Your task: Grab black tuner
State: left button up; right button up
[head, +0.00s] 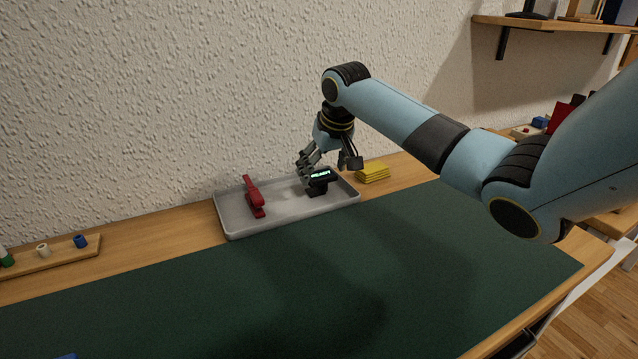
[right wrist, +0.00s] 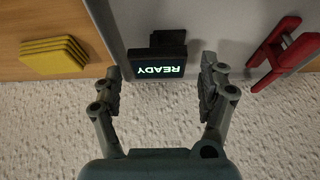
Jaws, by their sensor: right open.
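The black tuner (head: 318,184) has a lit screen and stands in the right part of a grey tray (head: 290,217). In the right wrist view the tuner (right wrist: 157,62) shows the word READY, upside down. My right gripper (head: 328,170) is just above and behind the tuner. In the right wrist view its two open fingers (right wrist: 163,76) stand apart on either side of the tuner's near end. I cannot tell whether either finger touches it. My left gripper is not in view.
A red capo-like clamp (head: 254,197) lies in the tray's left part. A yellow stack of pads (head: 372,172) lies right of the tray. A textured wall rises behind. The dark green mat (head: 420,260) in front is mostly clear.

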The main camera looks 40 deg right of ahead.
aim_at(322, 175)
jog(key=b+x, duration=0.1)
jog(key=x, duration=0.3)
jog(key=shift+f, duration=0.15)
jog(key=c, duration=0.4)
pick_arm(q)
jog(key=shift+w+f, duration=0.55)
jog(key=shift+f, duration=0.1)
pick_arm(e)
jog(key=c, duration=0.6)
